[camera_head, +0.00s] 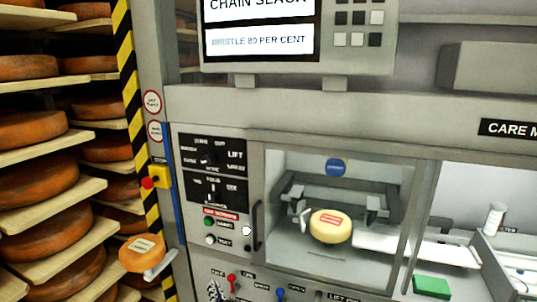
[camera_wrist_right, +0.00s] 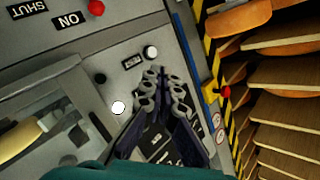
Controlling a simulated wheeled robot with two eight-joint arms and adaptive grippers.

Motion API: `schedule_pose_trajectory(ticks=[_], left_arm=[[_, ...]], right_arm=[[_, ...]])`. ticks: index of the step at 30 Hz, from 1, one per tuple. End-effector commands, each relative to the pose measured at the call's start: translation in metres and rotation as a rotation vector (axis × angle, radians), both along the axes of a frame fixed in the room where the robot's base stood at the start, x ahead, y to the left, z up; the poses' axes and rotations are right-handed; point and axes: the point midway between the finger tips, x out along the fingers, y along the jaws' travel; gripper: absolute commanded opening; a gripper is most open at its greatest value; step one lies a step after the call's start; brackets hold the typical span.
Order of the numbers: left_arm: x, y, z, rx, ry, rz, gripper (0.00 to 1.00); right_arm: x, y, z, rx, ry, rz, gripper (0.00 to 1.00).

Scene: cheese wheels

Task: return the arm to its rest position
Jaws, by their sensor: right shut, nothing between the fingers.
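My right gripper (camera_head: 215,290) shows only at its tips, at the bottom edge of the head view, in front of the lower part of the machine. In the right wrist view my right gripper (camera_wrist_right: 162,78) is shut and empty, with its two fingers close together. Behind it are the machine's grey front and its round buttons; I cannot tell whether the fingers touch anything. Most of the right arm is out of the head view. My left gripper is not in view.
A control panel (camera_head: 210,185) is left of a glazed chamber holding a pale cheese wheel (camera_head: 331,228) with a red label. Shelves of orange cheese wheels (camera_head: 37,183) stand at left, beside a yellow-black striped post (camera_head: 134,95). A green block (camera_head: 432,287) lies at lower right.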

Motion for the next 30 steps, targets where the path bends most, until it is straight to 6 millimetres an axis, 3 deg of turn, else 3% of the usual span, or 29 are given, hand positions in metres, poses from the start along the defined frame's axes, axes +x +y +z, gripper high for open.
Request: schedule_pose_trajectory(ticks=[8, 14, 17, 20, 24, 27, 30], left_arm=[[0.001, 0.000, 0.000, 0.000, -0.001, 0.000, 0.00], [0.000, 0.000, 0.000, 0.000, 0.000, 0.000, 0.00], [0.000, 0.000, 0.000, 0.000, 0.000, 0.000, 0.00], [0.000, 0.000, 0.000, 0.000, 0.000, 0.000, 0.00], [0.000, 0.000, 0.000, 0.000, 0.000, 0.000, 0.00], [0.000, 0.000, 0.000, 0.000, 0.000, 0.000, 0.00], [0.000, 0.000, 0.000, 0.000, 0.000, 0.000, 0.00]], right_arm=[[0.006, -0.054, 0.016, -0.088, 0.036, -0.086, 0.00], [0.001, -0.114, 0.028, -0.190, 0.092, -0.164, 0.00], [-0.010, -0.154, 0.032, -0.258, 0.141, -0.206, 0.00], [-0.031, -0.202, 0.035, -0.343, 0.214, -0.245, 0.00], [-0.081, -0.267, 0.030, -0.471, 0.351, -0.260, 0.00], [-0.125, -0.301, 0.021, -0.547, 0.446, -0.234, 0.00], [-0.167, -0.321, 0.010, -0.602, 0.528, -0.185, 0.00]])
